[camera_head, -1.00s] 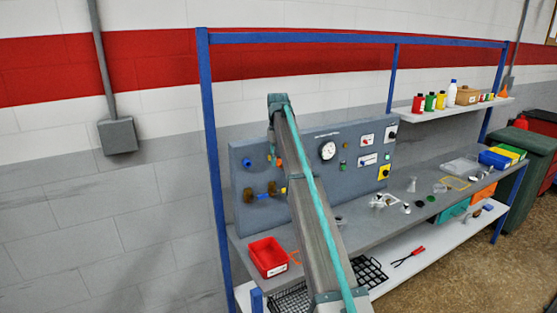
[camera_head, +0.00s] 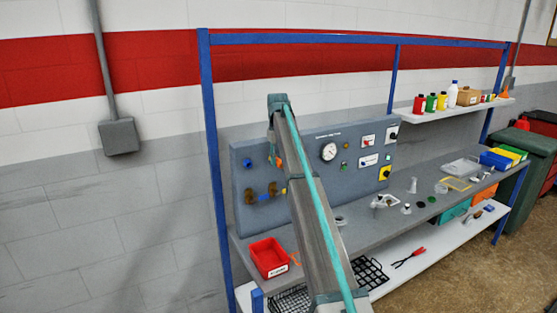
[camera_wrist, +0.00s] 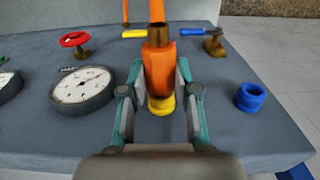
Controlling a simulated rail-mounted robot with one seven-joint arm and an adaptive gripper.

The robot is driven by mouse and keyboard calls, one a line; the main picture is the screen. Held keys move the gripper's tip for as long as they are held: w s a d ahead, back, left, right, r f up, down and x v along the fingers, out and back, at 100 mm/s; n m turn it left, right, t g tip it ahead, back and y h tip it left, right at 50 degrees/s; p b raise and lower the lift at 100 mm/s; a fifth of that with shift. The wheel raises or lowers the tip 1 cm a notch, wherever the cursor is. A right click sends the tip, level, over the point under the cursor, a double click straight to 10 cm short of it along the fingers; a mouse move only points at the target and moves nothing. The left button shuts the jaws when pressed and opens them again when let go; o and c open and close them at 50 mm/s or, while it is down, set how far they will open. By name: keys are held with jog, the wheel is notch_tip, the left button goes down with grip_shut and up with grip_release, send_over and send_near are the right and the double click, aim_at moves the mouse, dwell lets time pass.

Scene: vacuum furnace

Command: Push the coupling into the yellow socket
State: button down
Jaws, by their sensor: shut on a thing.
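In the wrist view my gripper (camera_wrist: 161,82) is shut on the orange coupling (camera_wrist: 158,70), which has a brass collar at its far end. The yellow socket (camera_wrist: 161,106) on the grey panel shows just below the coupling, in line with it. The coupling's near end meets or overlaps the socket's rim in the picture; I cannot tell whether it is inside. In the head view a small orange part (camera_head: 279,162) shows beside my arm at the panel; my gripper is mostly hidden there.
A blue socket (camera_wrist: 250,97) stands to the right in the wrist view. A round gauge (camera_wrist: 82,88) and a red handwheel (camera_wrist: 75,40) are to the left. A blue-handled brass valve (camera_wrist: 213,42) is at upper right. A red bin (camera_head: 268,257) sits on the bench.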

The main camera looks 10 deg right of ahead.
jog(key=shift+w+a+r, duration=0.1)
jog(key=shift+w+a, duration=0.05)
jog(key=shift+w, duration=0.2)
dwell(0.6)
jog(key=c, duration=0.8)
grip_release()
notch_tip(320, 180, up, 12)
jog(key=shift+f, duration=0.1)
